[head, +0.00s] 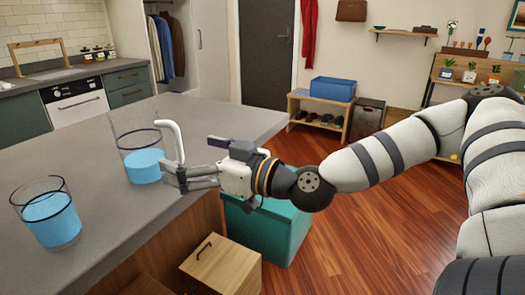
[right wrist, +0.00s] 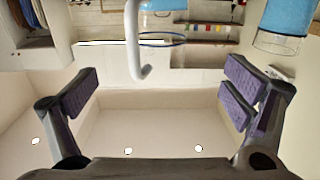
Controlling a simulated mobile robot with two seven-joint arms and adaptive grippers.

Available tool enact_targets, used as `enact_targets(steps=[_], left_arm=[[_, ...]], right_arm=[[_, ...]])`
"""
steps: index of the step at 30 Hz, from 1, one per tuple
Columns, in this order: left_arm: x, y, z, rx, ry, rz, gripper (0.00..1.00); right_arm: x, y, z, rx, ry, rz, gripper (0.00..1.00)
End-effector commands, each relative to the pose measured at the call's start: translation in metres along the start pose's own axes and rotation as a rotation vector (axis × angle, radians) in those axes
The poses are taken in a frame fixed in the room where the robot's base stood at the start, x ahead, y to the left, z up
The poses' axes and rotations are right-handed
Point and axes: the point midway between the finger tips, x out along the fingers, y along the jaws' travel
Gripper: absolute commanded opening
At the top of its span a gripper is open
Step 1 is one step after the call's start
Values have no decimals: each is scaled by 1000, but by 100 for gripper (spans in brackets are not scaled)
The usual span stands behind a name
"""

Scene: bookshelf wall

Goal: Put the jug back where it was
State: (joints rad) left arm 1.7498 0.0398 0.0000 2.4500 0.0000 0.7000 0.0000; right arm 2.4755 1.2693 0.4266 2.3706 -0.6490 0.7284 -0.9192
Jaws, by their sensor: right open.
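The jug (head: 143,165) is clear, with blue liquid in its lower part and a white hooked handle, and stands upright on the grey counter (head: 85,150). My right gripper (head: 172,178) reaches in from the right at the counter's edge, fingers beside the jug's handle side. It is open and holds nothing. In the right wrist view, which looks upside down, the jug's handle (right wrist: 133,45) hangs between the open fingers (right wrist: 158,95), apart from both. Part of the jug is cut off there. My left gripper is not in view.
A glass (head: 48,215) of blue liquid stands left of the jug, near the counter's front edge; it also shows in the right wrist view (right wrist: 285,20). A teal bin (head: 285,232) and a wooden box (head: 222,265) stand below the counter. The counter behind the jug is clear.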

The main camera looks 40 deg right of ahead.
Motion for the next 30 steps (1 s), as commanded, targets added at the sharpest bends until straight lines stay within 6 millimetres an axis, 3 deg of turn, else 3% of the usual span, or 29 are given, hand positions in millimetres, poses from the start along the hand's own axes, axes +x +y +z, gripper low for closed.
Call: enact_targets(steps=[2, 5, 6, 8, 9, 11, 12, 13, 15, 19, 22, 30], left_arm=[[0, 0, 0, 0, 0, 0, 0], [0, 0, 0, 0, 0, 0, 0], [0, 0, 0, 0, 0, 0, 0], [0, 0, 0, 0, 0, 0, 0], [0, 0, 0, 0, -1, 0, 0], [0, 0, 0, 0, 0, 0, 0], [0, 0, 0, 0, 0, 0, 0], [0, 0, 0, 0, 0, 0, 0], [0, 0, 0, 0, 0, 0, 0], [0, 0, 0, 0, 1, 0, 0], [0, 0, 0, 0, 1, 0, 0], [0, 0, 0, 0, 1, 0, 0]], right_arm=[[1, -11, 22, 29, -66, -24, 94], [-11, -50, 104, 147, -326, -87, 94], [-27, -70, 150, 211, -478, -102, 94], [-66, -97, 217, 303, -722, -97, 94], [-98, -112, 256, 351, -884, -75, 94], [-154, -129, 303, 400, -1110, -18, 94], [-191, -135, 326, 415, -1245, 33, 94], [-218, -138, 340, 418, -1335, 74, 94], [-273, -140, 360, 406, -1503, 172, 94], [-325, -136, 371, 370, -1645, 292, 94], [-335, -134, 372, 363, -1668, 320, 94], [-333, -135, 372, 365, -1665, 318, 94]])
